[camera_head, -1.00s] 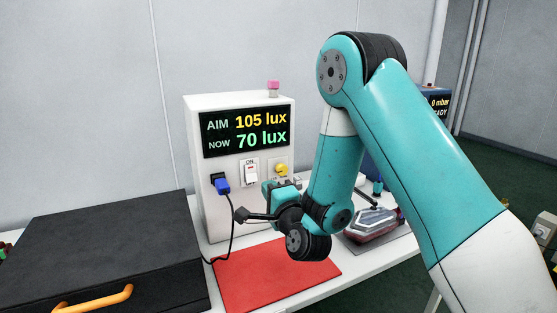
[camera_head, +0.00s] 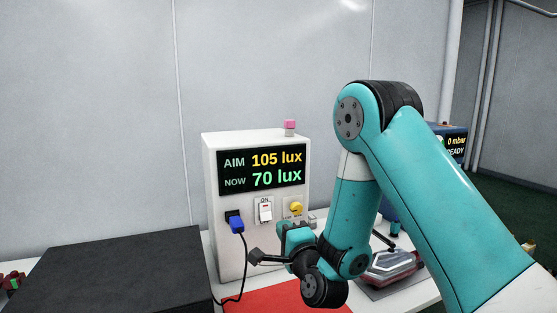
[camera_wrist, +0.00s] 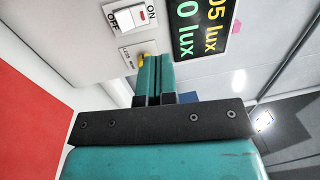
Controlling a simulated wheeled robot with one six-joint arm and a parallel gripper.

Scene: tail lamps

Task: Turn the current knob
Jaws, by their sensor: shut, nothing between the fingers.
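The white lamp tester (camera_head: 213,175) stands on the table with its display (camera_head: 261,170) reading AIM 105 lux and NOW 70 lux. The yellow knob (camera_head: 296,208) is on its front, right of the white rocker switch (camera_head: 265,209). My gripper (camera_head: 290,226) is just below and in front of the knob in the head view. In the wrist view my gripper (camera_wrist: 153,66) has its teal fingers together and empty, with the tips close to the knob (camera_wrist: 142,58). The fingers hide much of the knob there, and I cannot tell whether they touch it.
A blue plug (camera_head: 237,225) with a black cable sits in the tester's front, left of the switch. A pink button (camera_head: 290,125) is on top. A black case (camera_head: 110,275) lies left, a red mat (camera_head: 262,301) in front, and a tail lamp (camera_head: 391,265) right.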

